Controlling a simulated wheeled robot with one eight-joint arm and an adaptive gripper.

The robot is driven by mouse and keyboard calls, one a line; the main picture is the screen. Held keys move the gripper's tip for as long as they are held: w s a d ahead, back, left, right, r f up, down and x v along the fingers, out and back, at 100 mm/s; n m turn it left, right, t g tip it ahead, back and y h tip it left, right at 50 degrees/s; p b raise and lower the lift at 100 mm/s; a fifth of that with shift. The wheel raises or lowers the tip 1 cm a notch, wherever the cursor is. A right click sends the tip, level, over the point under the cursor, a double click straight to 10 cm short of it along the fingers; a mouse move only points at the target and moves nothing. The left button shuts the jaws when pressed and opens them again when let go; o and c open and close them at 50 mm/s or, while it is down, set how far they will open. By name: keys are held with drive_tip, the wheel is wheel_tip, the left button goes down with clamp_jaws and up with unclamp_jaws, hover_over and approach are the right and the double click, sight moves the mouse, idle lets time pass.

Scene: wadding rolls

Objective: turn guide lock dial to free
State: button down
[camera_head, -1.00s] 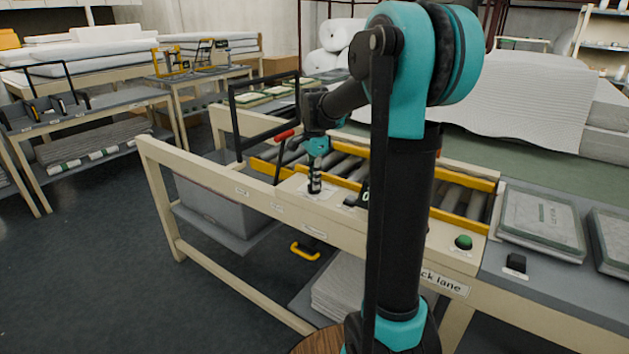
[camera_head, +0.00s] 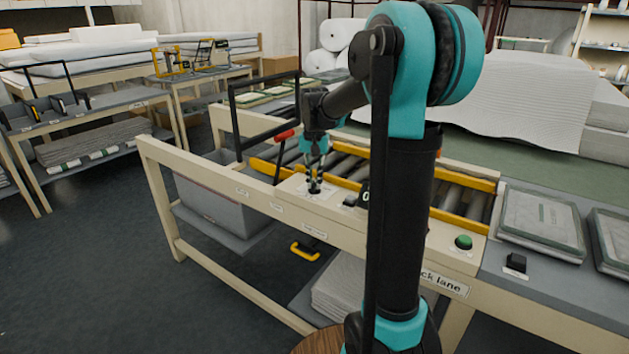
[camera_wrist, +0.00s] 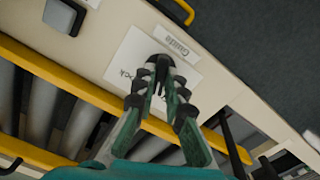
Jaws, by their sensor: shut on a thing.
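The guide lock dial is a small black knob (camera_wrist: 160,62) on a white plate (camera_wrist: 128,60) on the beige lane rail, beside a label reading "Guide" (camera_wrist: 177,44). My gripper (camera_wrist: 161,88) points down at it in the wrist view, with a fingertip on each side of the knob, shut on it. The fingers hide part of the knob and the plate's lettering. In the head view my gripper (camera_head: 315,188) stands upright on the rail; the dial is hardly visible there. I cannot read the dial's setting.
A roller bed (camera_head: 345,166) with yellow side rails lies just behind the dial. A black block (camera_wrist: 64,16) stands on the same rail. A green button (camera_head: 464,242) is at the right end. A black frame with a red handle (camera_head: 285,134) rises left of my gripper.

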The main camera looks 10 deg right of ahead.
drive_tip(key=shift+n, duration=1.6)
drive_tip(key=c, duration=1.6)
unclamp_jaws()
drive_tip(key=shift+r, duration=0.1)
wheel_tip(320, 180, up, 12)
drive_tip(key=shift+f, duration=0.1)
drive_tip(key=shift+s, duration=0.1)
